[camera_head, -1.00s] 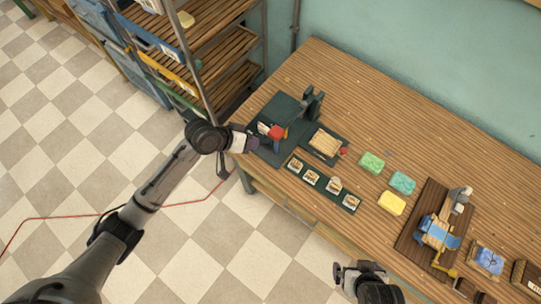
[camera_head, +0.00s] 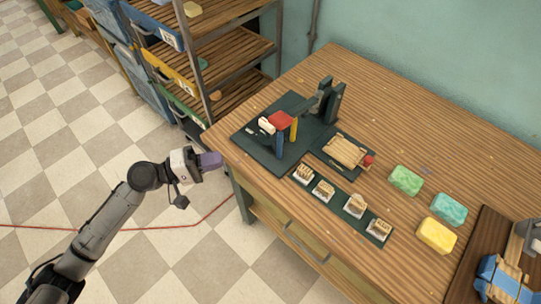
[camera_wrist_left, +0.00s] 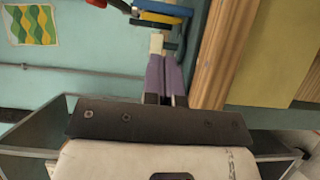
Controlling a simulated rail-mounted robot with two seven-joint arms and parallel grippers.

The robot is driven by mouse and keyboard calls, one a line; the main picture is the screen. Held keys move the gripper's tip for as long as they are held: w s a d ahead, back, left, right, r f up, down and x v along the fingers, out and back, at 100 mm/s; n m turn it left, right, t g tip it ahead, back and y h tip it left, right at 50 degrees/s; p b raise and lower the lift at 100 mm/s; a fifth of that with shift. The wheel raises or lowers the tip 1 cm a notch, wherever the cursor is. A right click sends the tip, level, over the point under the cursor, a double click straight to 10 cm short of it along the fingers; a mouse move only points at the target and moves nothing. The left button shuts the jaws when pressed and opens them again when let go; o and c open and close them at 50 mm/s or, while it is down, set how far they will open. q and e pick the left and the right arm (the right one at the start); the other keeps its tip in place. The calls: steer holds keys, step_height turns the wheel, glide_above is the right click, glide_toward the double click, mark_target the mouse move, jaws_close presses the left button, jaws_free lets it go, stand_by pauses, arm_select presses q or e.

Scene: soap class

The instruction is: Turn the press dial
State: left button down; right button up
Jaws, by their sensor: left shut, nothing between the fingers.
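The press (camera_head: 280,121) stands on a dark green base plate at the table's near left corner. It has a red top, blue and yellow posts and a white part (camera_head: 266,125) on its left; I cannot tell whether this white part is the dial. My left gripper (camera_head: 215,160) has purple fingers, shut and empty, just off the table's left edge and apart from the press. In the left wrist view the purple fingers (camera_wrist_left: 166,72) point toward a small white piece (camera_wrist_left: 156,43) with blue, yellow and red parts behind it. My right gripper is out of view.
A wooden tray with a red knob (camera_head: 368,160) lies right of the press. A dark strip (camera_head: 333,199) with several small stamp-like blocks lies in front. Green (camera_head: 406,180), teal (camera_head: 449,209) and yellow (camera_head: 436,235) soaps lie further right. A shelf rack (camera_head: 225,60) stands behind left.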

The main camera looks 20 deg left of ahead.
mark_target(278, 146)
arm_select(q)
steer(key=x, duration=1.4)
steer(key=shift+a, duration=0.1)
steer(key=shift+w+r+p, duration=0.1)
steer(key=shift+r+p, duration=0.05)
steer(key=shift+p, duration=0.2)
steer(key=n+t+y+p, duration=0.1)
steer(key=p, duration=0.3)
steer(key=d+n+t+y+p, duration=0.1)
steer(key=t+p, duration=0.1)
steer(key=p, duration=0.2)
steer(key=shift+w+d+r+n+y, duration=0.2)
steer(key=shift+w+n+y, duration=0.1)
steer(key=shift+w+y, duration=0.1)
steer(key=shift+d+f+n+t+y+p, duration=0.15)
steer(key=shift+d+n+t+y+p, duration=0.2)
steer(key=shift+p, duration=0.3)
steer(key=shift+w+d+f, duration=0.2)
steer(key=shift+w, duration=0.1)
steer(key=shift+s+a, duration=0.1)
